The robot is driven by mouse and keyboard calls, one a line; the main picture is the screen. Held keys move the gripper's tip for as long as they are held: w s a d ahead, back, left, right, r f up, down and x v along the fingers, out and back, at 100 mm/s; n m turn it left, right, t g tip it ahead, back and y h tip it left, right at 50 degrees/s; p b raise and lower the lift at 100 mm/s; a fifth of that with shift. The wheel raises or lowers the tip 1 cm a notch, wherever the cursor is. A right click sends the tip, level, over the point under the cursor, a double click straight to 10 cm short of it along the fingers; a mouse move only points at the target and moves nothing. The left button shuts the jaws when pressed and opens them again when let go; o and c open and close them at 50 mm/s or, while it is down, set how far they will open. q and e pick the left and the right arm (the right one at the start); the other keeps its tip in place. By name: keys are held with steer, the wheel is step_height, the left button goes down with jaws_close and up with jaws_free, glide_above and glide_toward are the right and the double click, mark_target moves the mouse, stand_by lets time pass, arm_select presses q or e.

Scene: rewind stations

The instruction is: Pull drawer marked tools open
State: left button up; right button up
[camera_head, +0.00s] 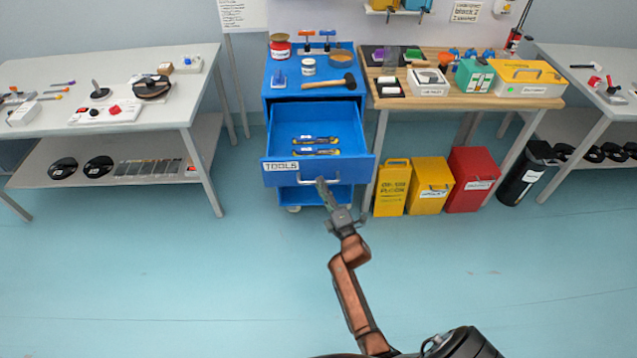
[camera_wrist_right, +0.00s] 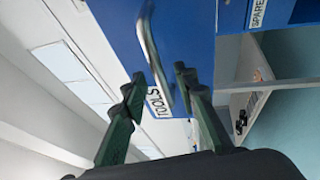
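The blue drawer marked TOOLS (camera_head: 345,173) is pulled out from the blue cabinet (camera_head: 268,95). Its inside shows, with a few dark and yellow tools (camera_head: 315,141) lying in it. My right gripper (camera_head: 321,184) is at the drawer's front, by the silver handle (camera_head: 306,183). In the right wrist view the handle (camera_wrist_right: 151,45) runs down toward the space between the green fingertips (camera_wrist_right: 159,74). The fingers stand apart, wider than the bar, and I see no clear grip on it. The TOOLS label (camera_wrist_right: 158,103) shows behind the fingers. My left gripper is not in view.
Yellow bins (camera_head: 430,185) and a red bin (camera_head: 472,180) stand right of the drawer. A white table (camera_head: 150,122) is at left. The floor in front is clear.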

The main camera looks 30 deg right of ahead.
steer(key=shift+x, duration=1.25)
steer(key=shift+c, duration=0.5)
jaws_close()
